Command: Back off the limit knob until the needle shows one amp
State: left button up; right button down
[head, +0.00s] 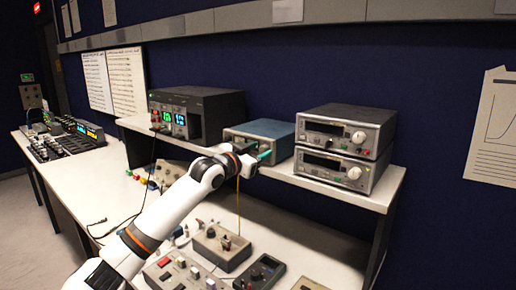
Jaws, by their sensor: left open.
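My left gripper (252,156) is open in front of the blue instrument box (264,130) on the shelf. Its teal fingertips show apart, and it covers part of the box's front. I cannot tell whether it touches anything. Two stacked silver instruments, an upper one (345,117) and a lower one (332,179), stand to its right. Each has a dark display and a pale round knob: the upper knob (359,137) and the lower knob (354,173). I cannot make out any needle, scale or limit label at this size. My right gripper is out of view.
A black instrument (216,106) with green and cyan readouts stands left on the raised shelf (372,198). Below, a beige box (220,249) with a thin upright rod, a button panel (184,276) and a dark box (260,273) crowd the bench. Cables lie at left.

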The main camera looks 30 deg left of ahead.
pick_arm(q)
jog(key=shift+w, duration=0.1)
jog(key=shift+c, duration=0.6)
grip_shut()
jog(key=shift+r+n+p, duration=0.15)
jog(key=shift+n+p, duration=0.55)
jog(key=shift+n, duration=0.8)
jog(key=shift+o, duration=0.6)
grip_release()
